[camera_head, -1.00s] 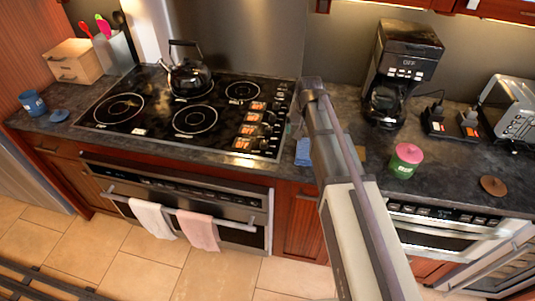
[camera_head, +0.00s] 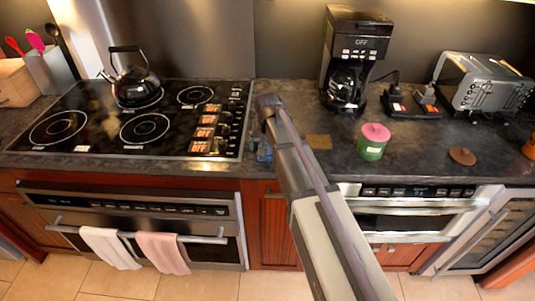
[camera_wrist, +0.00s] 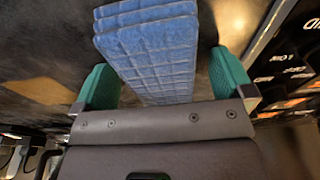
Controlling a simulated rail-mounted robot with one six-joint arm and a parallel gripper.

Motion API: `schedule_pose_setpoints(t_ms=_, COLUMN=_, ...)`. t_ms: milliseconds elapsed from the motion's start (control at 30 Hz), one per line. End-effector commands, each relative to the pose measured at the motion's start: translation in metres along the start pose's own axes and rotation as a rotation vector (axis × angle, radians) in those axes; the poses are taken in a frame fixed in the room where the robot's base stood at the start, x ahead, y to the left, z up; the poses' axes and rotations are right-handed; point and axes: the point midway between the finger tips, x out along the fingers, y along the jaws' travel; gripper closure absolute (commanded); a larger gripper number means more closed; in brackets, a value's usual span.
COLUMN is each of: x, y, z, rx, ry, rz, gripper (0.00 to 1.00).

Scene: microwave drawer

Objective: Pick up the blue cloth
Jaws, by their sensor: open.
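The blue cloth (camera_wrist: 155,55) is folded, with a quilted surface, and lies on the dark countertop. In the wrist view it sits between the two green fingertips of my gripper (camera_wrist: 166,83), which is open with a gap on each side of the cloth. I cannot tell how far the fingers are above the counter. In the head view only a small part of the cloth (camera_head: 264,152) shows beside my arm, just right of the cooktop. My arm hides the rest of it, and the gripper fingers are not clearly seen there.
The cooktop (camera_head: 137,128) with a kettle (camera_head: 134,84) is left of the cloth. A flat tan piece (camera_head: 319,142), a green jar with a pink lid (camera_head: 372,142) and a coffee maker (camera_head: 349,60) are to the right. A brown disc (camera_head: 462,155) lies farther right.

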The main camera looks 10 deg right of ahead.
Motion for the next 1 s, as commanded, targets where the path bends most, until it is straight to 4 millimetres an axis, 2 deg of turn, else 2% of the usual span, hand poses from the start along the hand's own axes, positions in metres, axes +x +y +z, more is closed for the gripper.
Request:
schedule_pose_setpoints(t_ms=133, x=-0.003, y=0.0, z=0.0, rx=0.0, ry=0.0, rz=0.0, gripper=0.03)
schedule_pose_setpoints(t_ms=667, x=-0.003, y=0.0, z=0.0, rx=0.0, ry=0.0, rz=0.0, gripper=0.54)
schedule_pose_setpoints(t_ms=867, x=-0.003, y=0.0, z=0.0, rx=0.0, ry=0.0, rz=0.0, gripper=0.54)
schedule_pose_setpoints(t_ms=1000, x=-0.015, y=0.0, z=-0.002, rx=0.0, ry=0.0, rz=0.0, gripper=0.54)
